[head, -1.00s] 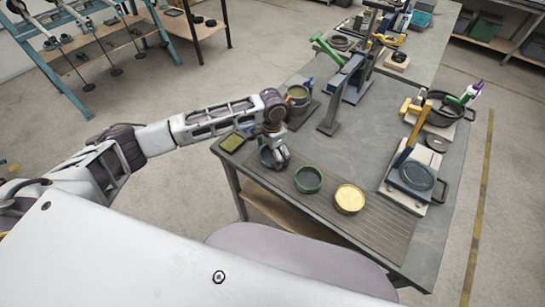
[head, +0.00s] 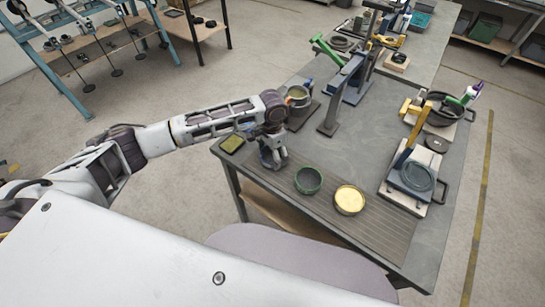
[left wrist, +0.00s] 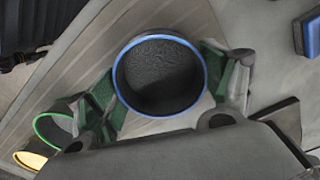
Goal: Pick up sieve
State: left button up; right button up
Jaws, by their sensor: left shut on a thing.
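A round sieve with a blue rim and a dark grey mesh or filling (left wrist: 160,75) sits between the two green-padded fingers of my left gripper (left wrist: 166,88) in the left wrist view. The fingers touch it on opposite sides and are shut on it. In the head view my left gripper (head: 272,154) is at the near left part of the workbench and hides most of this sieve. I cannot tell whether it is clear of the bench top. A green-rimmed sieve (head: 308,180) and a yellow one (head: 350,199) stand to its right. My right gripper is not in view.
The grey workbench (head: 330,165) has a ribbed mat along its near edge. A press-like tool (head: 412,170) stands on the right. The bench middle is clear.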

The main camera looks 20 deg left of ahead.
aim_at(272, 158)
pick_arm(q)
jog(key=shift+r, duration=0.1)
notch_tip(272, 158, up, 10)
jog(key=shift+b, duration=0.3)
dwell(0.4)
jog(key=shift+a+f+n, duration=0.1)
jog(key=shift+f+n, duration=0.1)
jog(key=shift+n, duration=0.1)
